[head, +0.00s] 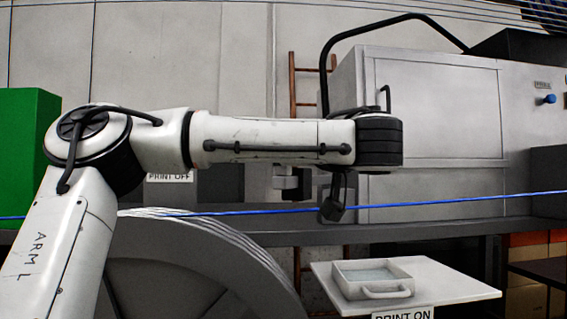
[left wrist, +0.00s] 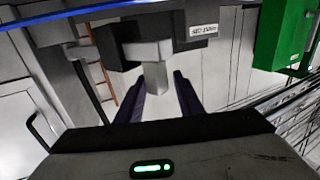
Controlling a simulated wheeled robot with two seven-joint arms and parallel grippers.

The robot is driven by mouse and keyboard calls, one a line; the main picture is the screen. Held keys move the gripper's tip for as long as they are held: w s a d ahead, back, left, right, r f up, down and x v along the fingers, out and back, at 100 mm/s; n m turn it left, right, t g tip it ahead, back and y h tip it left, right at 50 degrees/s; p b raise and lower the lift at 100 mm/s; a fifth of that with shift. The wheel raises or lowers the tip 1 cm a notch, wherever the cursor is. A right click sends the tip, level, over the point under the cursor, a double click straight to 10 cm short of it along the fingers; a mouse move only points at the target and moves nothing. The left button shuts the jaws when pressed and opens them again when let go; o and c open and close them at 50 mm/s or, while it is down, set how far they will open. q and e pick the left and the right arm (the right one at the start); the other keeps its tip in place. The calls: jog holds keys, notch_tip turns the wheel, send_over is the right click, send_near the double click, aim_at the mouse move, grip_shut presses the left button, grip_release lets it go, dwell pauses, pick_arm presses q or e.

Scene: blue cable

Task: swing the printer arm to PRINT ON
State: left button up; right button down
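The printer arm shows in the left wrist view as a dark block with a pale grey post (left wrist: 156,78) pointing toward me. My left gripper (left wrist: 158,76) is open, with one dark finger on each side of the post and visible space beside it. I cannot tell how deep the post sits between them. In the head view, a pale grey block (head: 286,182), apparently part of the printer arm, shows below my left forearm, which hides the rest. The PRINT OFF label (head: 170,177) is left of it; the PRINT ON label (head: 403,314) is at the bottom edge. My right gripper is out of view.
A blue cable (head: 450,202) runs across the head view. A white board (head: 455,289) carries a shallow handled tray (head: 372,279) above PRINT ON. A large grey drum (head: 190,265) is at lower left, a metal cabinet (head: 440,110) at right, and a green box (head: 25,130) at far left.

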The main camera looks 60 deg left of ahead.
pick_arm(q)
jog(key=shift+s+d+r, duration=0.2)
jog(key=shift+w+a+f, duration=0.15)
jog(key=shift+a+f, duration=0.05)
jog(key=shift+f, duration=0.1)
notch_tip(320, 180, up, 10)
jog(key=shift+p, duration=0.95)
